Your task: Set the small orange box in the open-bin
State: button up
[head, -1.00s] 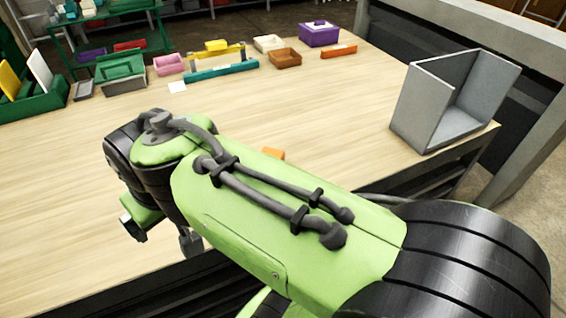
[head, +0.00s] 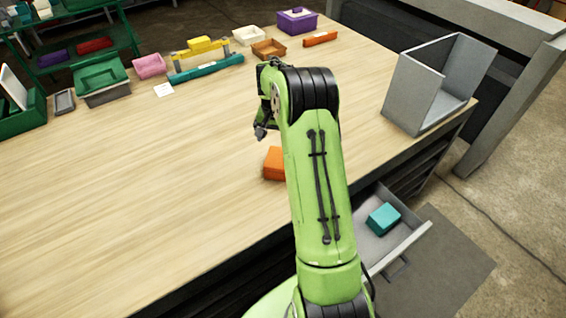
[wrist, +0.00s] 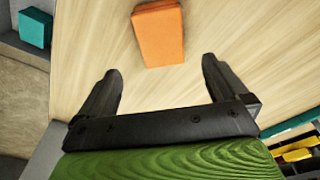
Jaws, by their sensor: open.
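The small orange box (head: 273,164) lies on the wooden workbench, and my arm hides its right side in the head view. In the wrist view the orange box (wrist: 158,35) lies just beyond the fingertips, roughly centred between them. My gripper (wrist: 162,70) is open and empty, its two dark fingers spread wider than the box. In the head view my gripper (head: 262,130) is partly hidden by my arm. The grey open-bin (head: 412,95) stands at the bench's right end, with its top and front open. It looks empty.
An open drawer (head: 412,233) below the bench's front edge holds a teal box (head: 383,218). Along the back stand a purple bin (head: 297,23), a brown tray (head: 269,48), a pink tray (head: 149,66) and a green bin (head: 103,84). The middle of the bench is clear.

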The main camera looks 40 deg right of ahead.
aim_at(278, 157)
jog(key=f, duration=0.7)
jog(key=w+d+f+b, duration=0.1)
jog(key=f, duration=0.3)
jog(key=shift+f, duration=0.15)
jog(key=c, duration=1.1)
notch_tip(278, 157, up, 10)
jog(key=shift+r+p, duration=0.1)
jog(key=shift+p, duration=0.5)
